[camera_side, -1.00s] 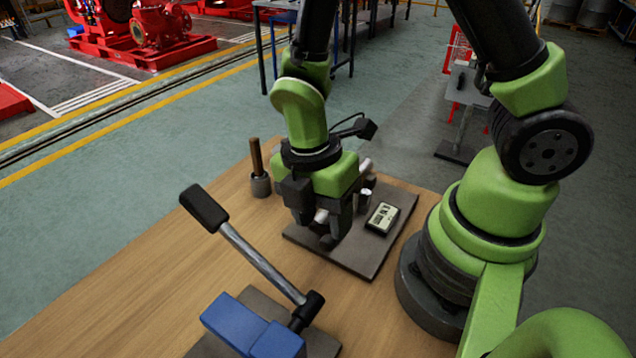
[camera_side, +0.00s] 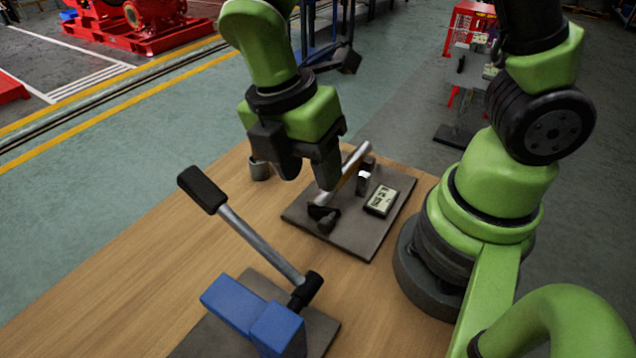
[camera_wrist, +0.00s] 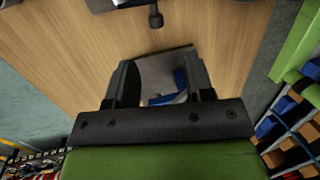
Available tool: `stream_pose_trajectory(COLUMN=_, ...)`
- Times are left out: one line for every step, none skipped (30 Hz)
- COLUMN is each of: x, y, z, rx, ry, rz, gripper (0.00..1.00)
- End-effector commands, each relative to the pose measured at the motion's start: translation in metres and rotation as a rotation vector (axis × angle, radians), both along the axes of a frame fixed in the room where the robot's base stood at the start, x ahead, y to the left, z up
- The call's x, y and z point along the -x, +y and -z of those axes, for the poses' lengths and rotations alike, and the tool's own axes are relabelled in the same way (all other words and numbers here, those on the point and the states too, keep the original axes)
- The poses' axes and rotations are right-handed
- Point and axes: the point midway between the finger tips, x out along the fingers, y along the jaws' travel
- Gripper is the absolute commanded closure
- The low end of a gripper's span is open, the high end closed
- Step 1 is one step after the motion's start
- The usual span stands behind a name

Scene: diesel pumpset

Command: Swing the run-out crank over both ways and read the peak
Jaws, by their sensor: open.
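In the side view, the run-out rig's grey plate (camera_side: 350,238) carries a silver shaft (camera_side: 347,173), tilted in the picture, with a black crank piece (camera_side: 324,214) at its near end. A small display (camera_side: 381,200) sits right of the shaft; its dark digits are too small to read surely. A small white-topped post (camera_side: 363,183) stands between them. My gripper (camera_side: 305,178) hangs above and left of the shaft, apart from the crank, its jaws open and empty. The wrist view shows the spread fingers (camera_wrist: 161,88) with nothing held between them.
A blue block (camera_side: 252,315) with a long lever (camera_side: 255,240) and black grip (camera_side: 203,189) stands in front, its grip raised left of my gripper. The wooden bench (camera_side: 130,290) is clear at left.

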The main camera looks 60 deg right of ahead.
Motion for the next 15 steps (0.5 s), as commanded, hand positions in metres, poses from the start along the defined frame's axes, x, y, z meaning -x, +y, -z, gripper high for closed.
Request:
stream_pose_trajectory(x=0.001, y=0.010, z=0.003, rx=0.059, ry=0.006, rz=-0.028, gripper=0.52)
stream_pose_trajectory(x=0.001, y=0.014, z=0.003, rx=0.095, ry=0.004, rz=-0.033, gripper=0.52)
stream_pose_trajectory(x=0.001, y=0.019, z=0.004, rx=0.143, ry=-0.003, rz=-0.040, gripper=0.52)
stream_pose_trajectory(x=0.001, y=0.022, z=0.005, rx=0.175, ry=-0.010, rz=-0.044, gripper=0.52)
stream_pose_trajectory(x=0.001, y=0.025, z=0.005, rx=0.201, ry=-0.019, rz=-0.047, gripper=0.52)
stream_pose_trajectory(x=0.001, y=0.028, z=0.005, rx=0.230, ry=-0.029, rz=-0.048, gripper=0.52)
stream_pose_trajectory(x=0.001, y=0.029, z=0.006, rx=0.246, ry=-0.036, rz=-0.048, gripper=0.52)
stream_pose_trajectory(x=0.001, y=0.030, z=0.007, rx=0.259, ry=-0.040, rz=-0.046, gripper=0.52)
stream_pose_trajectory(x=0.001, y=0.030, z=0.009, rx=0.268, ry=-0.044, rz=-0.045, gripper=0.52)
stream_pose_trajectory(x=0.001, y=0.029, z=0.011, rx=0.271, ry=-0.045, rz=-0.044, gripper=0.52)
stream_pose_trajectory(x=0.002, y=0.027, z=0.013, rx=0.273, ry=-0.045, rz=-0.043, gripper=0.52)
stream_pose_trajectory(x=0.002, y=0.025, z=0.018, rx=0.272, ry=-0.044, rz=-0.043, gripper=0.52)
stream_pose_trajectory(x=0.003, y=0.023, z=0.021, rx=0.272, ry=-0.042, rz=-0.042, gripper=0.52)
stream_pose_trajectory(x=0.004, y=0.021, z=0.026, rx=0.271, ry=-0.042, rz=-0.042, gripper=0.52)
stream_pose_trajectory(x=0.006, y=0.019, z=0.032, rx=0.272, ry=-0.040, rz=-0.043, gripper=0.52)
